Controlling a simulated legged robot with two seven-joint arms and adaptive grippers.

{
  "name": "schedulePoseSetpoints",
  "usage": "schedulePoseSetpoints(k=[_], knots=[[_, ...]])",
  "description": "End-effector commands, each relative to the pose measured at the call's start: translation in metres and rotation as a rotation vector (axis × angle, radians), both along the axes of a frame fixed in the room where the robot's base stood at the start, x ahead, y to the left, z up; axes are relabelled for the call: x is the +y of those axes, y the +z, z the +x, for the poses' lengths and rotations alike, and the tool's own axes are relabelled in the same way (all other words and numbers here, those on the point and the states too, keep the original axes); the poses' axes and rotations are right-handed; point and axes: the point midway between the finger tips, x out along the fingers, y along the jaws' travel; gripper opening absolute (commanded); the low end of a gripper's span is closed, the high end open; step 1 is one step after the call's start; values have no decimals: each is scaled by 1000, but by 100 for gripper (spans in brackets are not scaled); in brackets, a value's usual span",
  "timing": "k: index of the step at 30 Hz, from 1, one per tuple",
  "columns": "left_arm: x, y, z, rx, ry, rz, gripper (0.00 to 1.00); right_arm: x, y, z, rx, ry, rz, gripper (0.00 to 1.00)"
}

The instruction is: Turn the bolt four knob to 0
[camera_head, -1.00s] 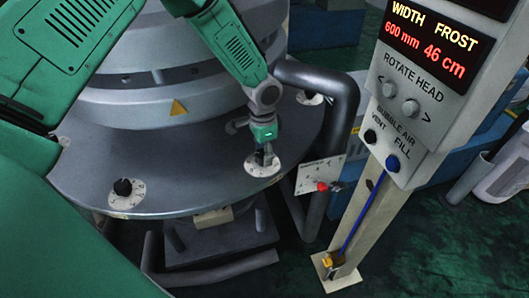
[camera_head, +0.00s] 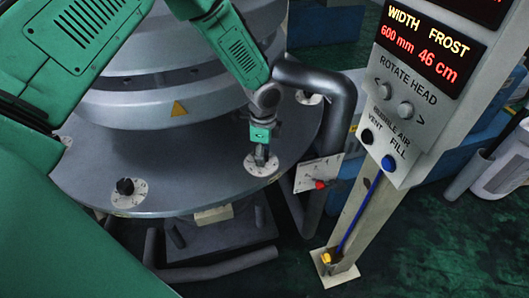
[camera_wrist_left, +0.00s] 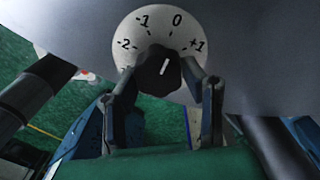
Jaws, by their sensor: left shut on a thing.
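A black knob (camera_wrist_left: 157,72) sits on a round white dial (camera_wrist_left: 150,25) marked -2, -1, 0 and +1 in the left wrist view. The knob's white line points up and slightly right, roughly toward the 0. My left gripper (camera_head: 262,158) is over this dial (camera_head: 261,169) at the front right rim of the grey round plate in the head view. Its two fingers stand on either side of the knob and are shut on it. In the head view the gripper mostly hides the knob. No bolt number is readable. My right gripper is not in view.
Another black knob (camera_head: 125,186) on a white dial is at the plate's front left. A dial (camera_head: 308,98) is farther back. A thick dark pipe (camera_head: 346,110) and a small panel with a red knob (camera_head: 320,184) stand right of my gripper. A control post (camera_head: 425,90) reads FROST 46 cm.

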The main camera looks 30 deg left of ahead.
Motion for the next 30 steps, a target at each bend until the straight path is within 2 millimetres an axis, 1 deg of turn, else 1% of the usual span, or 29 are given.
schedulePoseSetpoints(k=[1,17,18,19,20,28,30], knots=[[4,-1,-1,4,-9,6,9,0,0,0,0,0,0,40],[5,-1,0,2,-36,6,9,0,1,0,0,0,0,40],[5,-1,0,2,-35,7,44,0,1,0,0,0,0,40],[4,-1,0,2,-35,7,55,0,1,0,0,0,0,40],[4,-1,0,2,-36,6,58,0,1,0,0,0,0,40],[2,0,0,0,-36,3,58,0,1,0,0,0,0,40],[1,3,0,-1,-36,2,58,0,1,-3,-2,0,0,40]])
